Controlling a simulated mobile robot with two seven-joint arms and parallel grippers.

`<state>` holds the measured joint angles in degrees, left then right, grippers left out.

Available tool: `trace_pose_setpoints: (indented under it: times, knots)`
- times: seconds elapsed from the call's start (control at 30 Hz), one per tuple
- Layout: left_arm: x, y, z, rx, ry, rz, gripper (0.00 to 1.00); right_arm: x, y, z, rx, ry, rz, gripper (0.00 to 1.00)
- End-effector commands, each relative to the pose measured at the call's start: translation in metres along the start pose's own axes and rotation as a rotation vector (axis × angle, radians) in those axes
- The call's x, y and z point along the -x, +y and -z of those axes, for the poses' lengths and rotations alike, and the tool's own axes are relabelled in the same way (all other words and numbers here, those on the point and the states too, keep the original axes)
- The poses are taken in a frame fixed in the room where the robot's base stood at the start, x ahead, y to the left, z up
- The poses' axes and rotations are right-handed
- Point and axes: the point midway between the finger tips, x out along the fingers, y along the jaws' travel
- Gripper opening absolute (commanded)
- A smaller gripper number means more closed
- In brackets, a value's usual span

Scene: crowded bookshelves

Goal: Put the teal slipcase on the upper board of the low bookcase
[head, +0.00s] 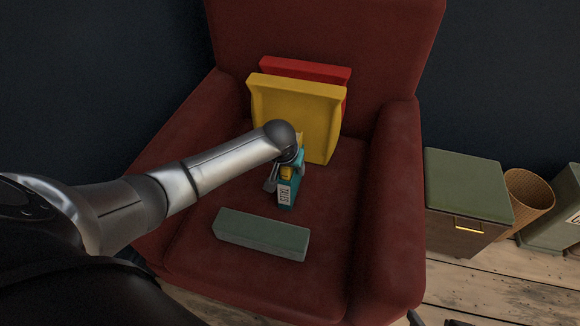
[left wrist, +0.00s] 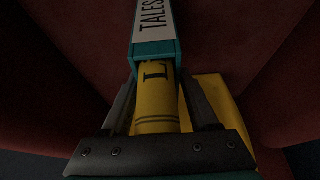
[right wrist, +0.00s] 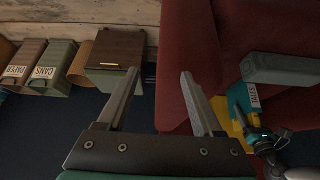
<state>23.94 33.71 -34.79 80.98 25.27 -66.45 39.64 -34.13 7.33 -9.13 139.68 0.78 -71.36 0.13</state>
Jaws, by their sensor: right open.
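The teal slipcase (head: 286,194), with a white TALES label and a yellow book (left wrist: 157,98) in its open end, is over the red armchair's seat. It shows large in the left wrist view (left wrist: 155,48) and at the right of the right wrist view (right wrist: 239,100). My left gripper (head: 286,176) has its fingers along both sides of the slipcase, seemingly shut on it. Whether the slipcase touches the seat is unclear. My right gripper (right wrist: 163,75) is open and empty beside the chair's arm. I cannot see the low bookcase in these views.
The red armchair (head: 395,215) holds a yellow cushion (head: 305,115), a red one (head: 318,72) behind it, and a grey-green block (head: 262,234) in front. A green-topped cabinet (head: 468,185) and a wicker basket (head: 528,192) stand to the right. Labelled bins (right wrist: 50,68) stand further along.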

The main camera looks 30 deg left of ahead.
Motion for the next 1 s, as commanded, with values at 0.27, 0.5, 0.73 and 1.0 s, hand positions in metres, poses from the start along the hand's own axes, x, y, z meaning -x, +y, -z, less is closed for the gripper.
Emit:
trace_pose_setpoints:
  times: [0.27, 0.5, 0.73, 1.0]
  knots:
    - [0.0, 0.0, 0.0, 0.0, -0.001, 0.001, 0.77, 0.0, 0.0, 0.0, 0.0, 0.001, 0.0, 0.67]
    - [0.008, -0.001, 0.002, 0.0, -0.001, 0.001, 0.77, 0.001, 0.002, -0.003, -0.001, -0.023, -0.005, 0.67]
    - [0.041, 0.0, 0.003, -0.001, 0.0, 0.0, 0.77, 0.003, 0.017, -0.027, -0.017, -0.206, -0.043, 0.67]
    - [0.064, -0.001, 0.002, 0.0, -0.001, 0.0, 0.77, -0.028, 0.015, -0.049, -0.014, -0.249, -0.036, 0.67]
